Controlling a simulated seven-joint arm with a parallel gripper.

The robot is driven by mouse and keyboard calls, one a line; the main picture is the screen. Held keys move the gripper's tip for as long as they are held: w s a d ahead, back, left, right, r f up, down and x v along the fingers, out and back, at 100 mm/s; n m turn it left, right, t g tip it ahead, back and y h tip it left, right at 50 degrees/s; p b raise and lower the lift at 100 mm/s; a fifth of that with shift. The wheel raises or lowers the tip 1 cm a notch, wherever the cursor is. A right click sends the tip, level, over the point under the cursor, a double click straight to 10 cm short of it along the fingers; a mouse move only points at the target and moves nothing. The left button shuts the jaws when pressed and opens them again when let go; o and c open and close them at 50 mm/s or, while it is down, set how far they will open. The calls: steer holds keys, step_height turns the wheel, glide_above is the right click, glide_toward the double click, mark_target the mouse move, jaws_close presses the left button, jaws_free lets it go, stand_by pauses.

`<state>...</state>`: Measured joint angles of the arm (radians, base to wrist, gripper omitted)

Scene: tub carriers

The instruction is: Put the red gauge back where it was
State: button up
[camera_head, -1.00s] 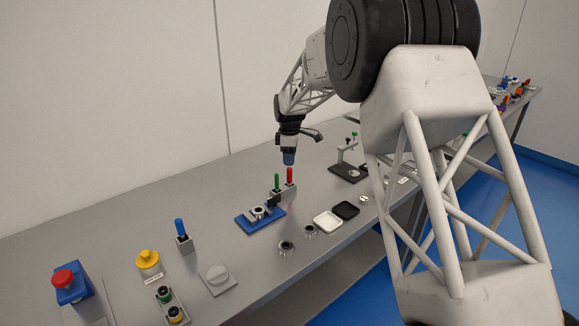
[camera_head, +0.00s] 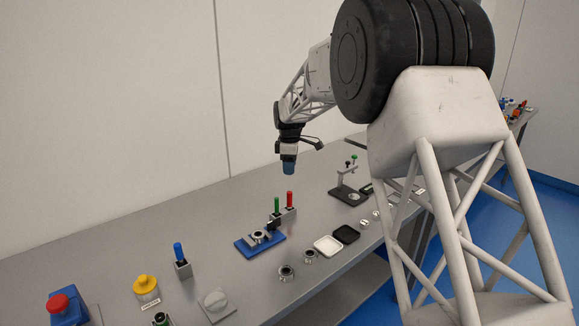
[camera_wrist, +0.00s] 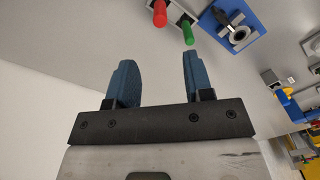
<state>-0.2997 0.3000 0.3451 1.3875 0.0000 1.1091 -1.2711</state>
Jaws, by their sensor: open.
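The red gauge (camera_head: 290,199) stands upright in a small grey holder (camera_head: 290,214), beside the green gauge (camera_head: 277,205). In the wrist view the red gauge (camera_wrist: 160,14) and the green gauge (camera_wrist: 188,34) show at the top edge, beyond my fingertips. My gripper (camera_head: 289,169) hangs above the red gauge, apart from it. Its two blue fingers (camera_wrist: 155,78) are spread with nothing between them. The blue gauge (camera_head: 178,251) stands upright in a separate grey holder (camera_head: 184,269) further left.
A blue fixture (camera_head: 244,244) lies just left of the grey holder. A white tray (camera_head: 327,246) and a black tray (camera_head: 346,234) lie to the right, with metal rings (camera_head: 286,272) in front. A black stand (camera_head: 348,193) is behind. The wall runs along the bench's back.

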stand_by(0.4)
steer(key=s+d+r+m, duration=0.35)
steer(key=s+d, duration=0.25)
steer(key=s, duration=0.3)
steer(key=s+d+r+m+t, duration=0.1)
steer(key=s+d+r+m, duration=0.1)
steer(key=s+d+r, duration=0.55)
steer(key=s+d+r+m, duration=0.2)
steer(key=s+d+m, duration=0.15)
steer(key=s, duration=0.65)
steer(key=s+d+f+m, duration=0.2)
steer(key=s+d+m, duration=0.1)
steer(key=s, duration=0.7)
steer(key=s+d+f+m+t, duration=0.1)
steer(key=s+d+f+m, duration=0.1)
steer(key=s, duration=0.9)
steer(key=s+d+f+m, duration=0.2)
steer(key=s+d+m, duration=0.2)
steer(key=s, duration=0.7)
steer(key=shift+d+f+t, duration=0.3)
steer(key=shift+d+f, duration=0.05)
steer(key=shift+d, duration=0.45)
